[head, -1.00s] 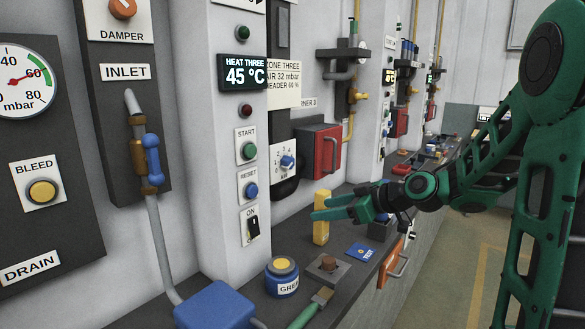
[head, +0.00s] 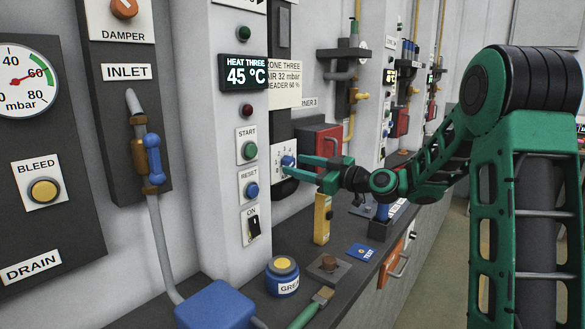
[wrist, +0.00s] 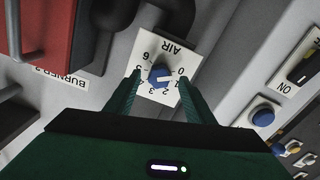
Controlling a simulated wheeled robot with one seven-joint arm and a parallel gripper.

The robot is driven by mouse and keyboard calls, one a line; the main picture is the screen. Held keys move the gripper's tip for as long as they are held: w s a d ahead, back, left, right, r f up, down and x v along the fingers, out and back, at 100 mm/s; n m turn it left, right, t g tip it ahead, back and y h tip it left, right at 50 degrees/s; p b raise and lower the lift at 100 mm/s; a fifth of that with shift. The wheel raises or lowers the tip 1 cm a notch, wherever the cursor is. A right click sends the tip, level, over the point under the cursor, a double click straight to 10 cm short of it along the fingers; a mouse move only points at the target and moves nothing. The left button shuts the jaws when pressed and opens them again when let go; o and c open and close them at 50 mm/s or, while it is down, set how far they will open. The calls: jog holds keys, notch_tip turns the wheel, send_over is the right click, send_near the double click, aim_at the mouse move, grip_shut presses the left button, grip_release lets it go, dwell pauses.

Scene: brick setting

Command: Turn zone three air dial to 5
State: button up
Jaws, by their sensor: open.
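The zone three air dial (head: 288,161) is a small blue knob on a white plate marked AIR, partly behind my fingers in the head view. In the wrist view the knob (wrist: 158,74) sits on its numbered plate (wrist: 163,53), running 0 to 6. A pale mark on the knob appears to face the 0 and 1 side. My gripper (head: 297,166) is open, with its fingers reaching toward the plate. In the wrist view the fingertips (wrist: 159,80) stand on either side of the knob, apart from it. Contact with the plate cannot be told.
A red box (head: 322,141) stands just right of the dial. START (head: 249,151) and RESET (head: 252,190) buttons and an ON switch (head: 254,227) are on the pillar to the left. A yellow block (head: 322,222), a blue tag (head: 361,252) and a jar (head: 282,277) occupy the bench below.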

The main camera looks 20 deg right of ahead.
jog(key=shift+x, duration=1.05)
jog(key=c, duration=1.1)
jog(key=shift+o, duration=0.2)
jog(key=shift+a, duration=0.1)
